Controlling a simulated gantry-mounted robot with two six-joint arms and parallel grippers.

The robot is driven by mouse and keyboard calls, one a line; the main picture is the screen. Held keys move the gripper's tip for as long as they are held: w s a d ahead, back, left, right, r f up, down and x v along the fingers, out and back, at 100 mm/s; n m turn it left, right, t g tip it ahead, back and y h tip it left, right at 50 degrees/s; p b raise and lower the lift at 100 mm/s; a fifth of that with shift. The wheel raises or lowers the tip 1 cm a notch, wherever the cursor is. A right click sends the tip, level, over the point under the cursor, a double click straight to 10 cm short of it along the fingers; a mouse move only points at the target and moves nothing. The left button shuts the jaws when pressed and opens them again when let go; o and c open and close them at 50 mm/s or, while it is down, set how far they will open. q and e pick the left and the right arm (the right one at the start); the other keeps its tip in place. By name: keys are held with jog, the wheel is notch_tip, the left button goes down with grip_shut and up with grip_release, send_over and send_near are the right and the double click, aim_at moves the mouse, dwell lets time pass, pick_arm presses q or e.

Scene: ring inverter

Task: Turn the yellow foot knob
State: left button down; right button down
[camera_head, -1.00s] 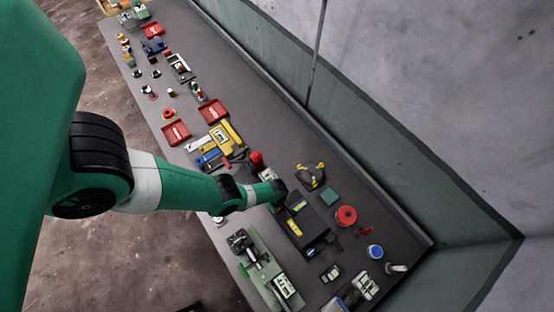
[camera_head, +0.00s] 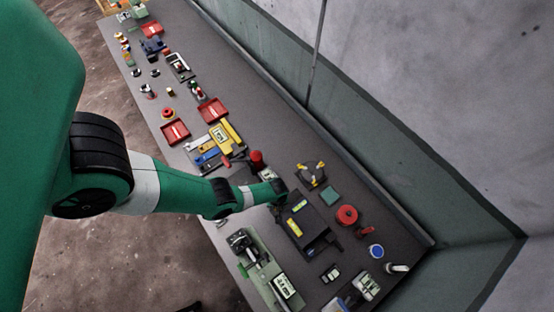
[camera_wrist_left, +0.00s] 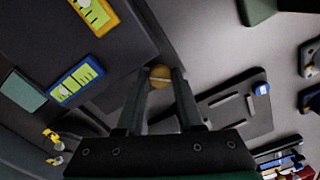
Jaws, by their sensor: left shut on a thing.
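The yellow foot knob (camera_wrist_left: 160,76) is a small round brass-yellow knob with a pale line across its face. It sits between the two fingertips of my left gripper (camera_wrist_left: 160,84) in the left wrist view, and the fingers are shut on it. In the head view my left gripper (camera_head: 279,190) is down at the dark block (camera_head: 308,226) with yellow-labelled pieces on top. My own wrist hides the knob there. The dark block also shows in the left wrist view (camera_wrist_left: 104,62), beside the fingers. My right gripper is not in view.
A black piece with yellow knobs (camera_head: 310,175) and a red round part (camera_head: 347,215) stand on the wall side. A red-topped part (camera_head: 257,159) is close to my wrist. A green vise-like tool (camera_head: 262,270) lies toward the front edge. The bench strip along the wall is clear.

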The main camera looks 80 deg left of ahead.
pick_arm(q)
jog(key=shift+m, duration=0.6)
jog(key=c, duration=0.5)
grip_release()
jog(key=shift+c, duration=0.2)
